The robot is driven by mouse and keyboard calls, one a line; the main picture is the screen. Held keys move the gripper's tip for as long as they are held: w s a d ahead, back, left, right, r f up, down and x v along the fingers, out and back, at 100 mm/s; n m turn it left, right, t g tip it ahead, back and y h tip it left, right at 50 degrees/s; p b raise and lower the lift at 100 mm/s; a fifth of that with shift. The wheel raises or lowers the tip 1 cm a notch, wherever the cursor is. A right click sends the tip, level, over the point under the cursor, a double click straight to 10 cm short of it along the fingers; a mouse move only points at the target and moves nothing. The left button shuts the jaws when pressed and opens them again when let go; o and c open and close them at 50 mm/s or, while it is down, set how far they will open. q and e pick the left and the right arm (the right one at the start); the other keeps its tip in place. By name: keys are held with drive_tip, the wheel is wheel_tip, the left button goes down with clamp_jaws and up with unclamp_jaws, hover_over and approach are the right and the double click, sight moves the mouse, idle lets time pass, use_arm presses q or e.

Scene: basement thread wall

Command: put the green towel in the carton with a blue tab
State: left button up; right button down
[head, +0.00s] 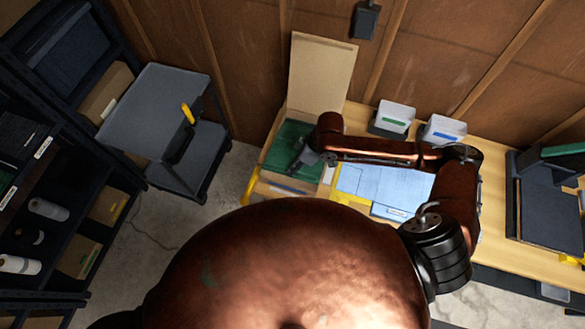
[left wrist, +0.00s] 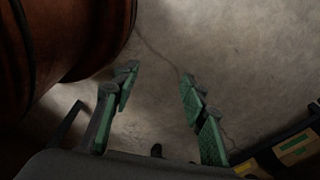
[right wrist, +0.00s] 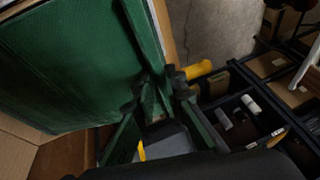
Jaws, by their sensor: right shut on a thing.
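The green towel (head: 288,140) shows as a flat folded panel within the outline of an open carton (head: 319,75), whose tall back flap stands up. A blue tab (head: 288,189) shows on the carton's near side. My right gripper (head: 304,160) is at the towel's right edge, shut on it. In the right wrist view, the towel (right wrist: 70,60) fills the upper left, and the right fingers (right wrist: 153,95) close at its edge. I cannot tell whether the towel touches the carton's floor. My left gripper (left wrist: 160,88) is open and empty above the concrete floor; it is hidden in the head view.
Light blue sheets (head: 375,185) lie on the wooden bench right of the carton. White bins with a green label (head: 394,118) and a blue label (head: 443,130) stand behind. A grey cart (head: 150,110) and dark shelving (head: 60,190) are left, with bare floor between.

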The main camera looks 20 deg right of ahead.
drive_tip(key=w+f, duration=0.2)
drive_tip(key=shift+f, duration=0.3)
drive_tip(key=shift+w+f, duration=0.3)
drive_tip(key=shift+f, duration=0.5)
drive_tip(key=shift+s+f, duration=0.25)
drive_tip(key=shift+s, duration=0.15)
drive_tip(key=shift+s+r, duration=0.1)
drive_tip(key=shift+s, duration=0.1)
drive_tip(key=shift+w, duration=0.1)
drive_tip(key=c, duration=2.2)
unclamp_jaws()
drive_tip(key=shift+w+f, duration=0.2)
drive_tip(key=shift+w, duration=0.05)
drive_tip(key=shift+o, duration=1.2)
drive_tip(key=shift+s+r, duration=0.1)
drive_tip(key=shift+s, duration=0.15)
drive_tip(key=shift+w, duration=0.15)
drive_tip(key=shift+d+r, duration=0.15)
drive_tip(key=shift+r, duration=0.1)
drive_tip(key=v, duration=1)
drive_tip(key=shift+w+r+b, duration=0.1)
drive_tip(key=shift+r+b, duration=0.1)
drive_tip(key=shift+b, duration=0.1)
use_arm(q)
drive_tip(key=shift+w+d+f, duration=0.1)
drive_tip(key=shift+w+f, duration=0.2)
drive_tip(key=shift+w, duration=0.4)
use_arm(e)
drive_tip(key=shift+d+r, duration=0.3)
drive_tip(key=shift+r, duration=0.25)
